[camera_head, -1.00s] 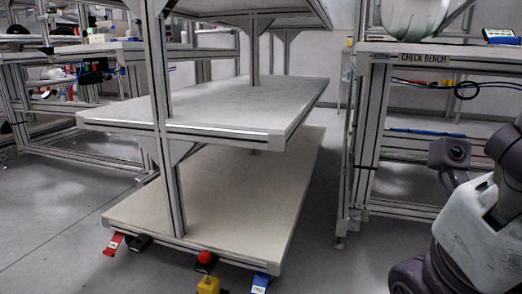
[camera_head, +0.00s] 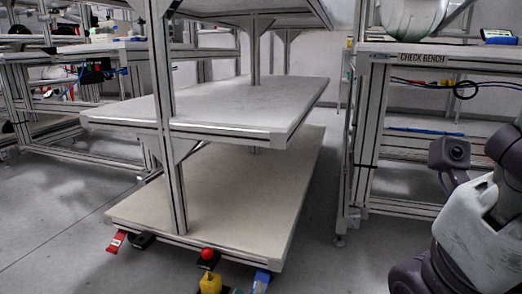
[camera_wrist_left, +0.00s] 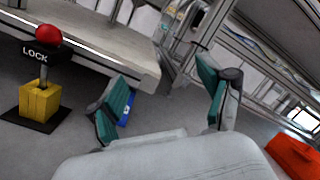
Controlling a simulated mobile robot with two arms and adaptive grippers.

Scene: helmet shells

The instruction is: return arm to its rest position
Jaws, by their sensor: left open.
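My left gripper (camera_wrist_left: 160,95) is open and empty in the left wrist view, its two teal-padded fingers spread wide above the grey floor. The lever with a red ball knob (camera_wrist_left: 47,35), a LOCK label and a yellow base (camera_wrist_left: 40,100) stands to its left, apart from the fingers. In the head view the same red knob (camera_head: 207,253) is at the bottom, at the front of the cart. Little or nothing of the left gripper can be made out there. My other arm fills the lower right of the head view; its gripper is out of frame.
A shelf cart (camera_head: 210,200) with bare pale shelves stands in the middle. The check bench (camera_head: 460,50) is on the right with a pale helmet shell (camera_head: 412,20) on it. Red (camera_head: 116,241) and blue (camera_head: 261,282) pedals stick out from the cart's foot. Floor at left is clear.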

